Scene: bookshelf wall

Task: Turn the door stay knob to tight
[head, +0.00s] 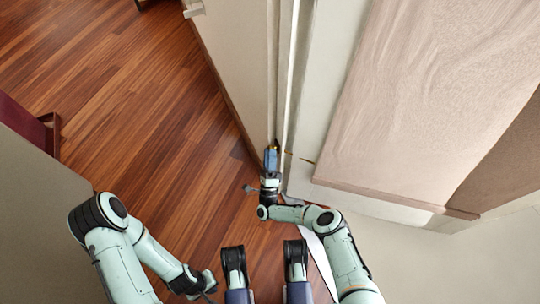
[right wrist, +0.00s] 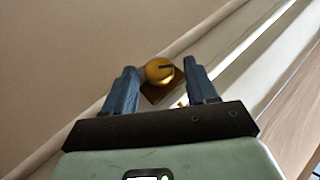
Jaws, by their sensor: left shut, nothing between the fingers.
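The door stay knob (right wrist: 159,71) is a round gold knob with a dark mark on its face, on a small brown plate (right wrist: 163,93) in the right wrist view. My right gripper (right wrist: 160,72) is open, with one blue finger on each side of the knob and a visible gap to each. I cannot tell how deep the fingers reach. In the head view my right gripper (head: 271,154) is at the door edge, largely hiding the knob. My left gripper (head: 210,285) is shut and empty, low over the floor, far from the knob.
A pale upright door panel (head: 240,60) stands beside a white frame (head: 290,75). A thin gold bar (head: 300,157) shows right of my right gripper. A pinkish panel (head: 430,90) fills the right side. Wooden floor (head: 110,80) is clear at left.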

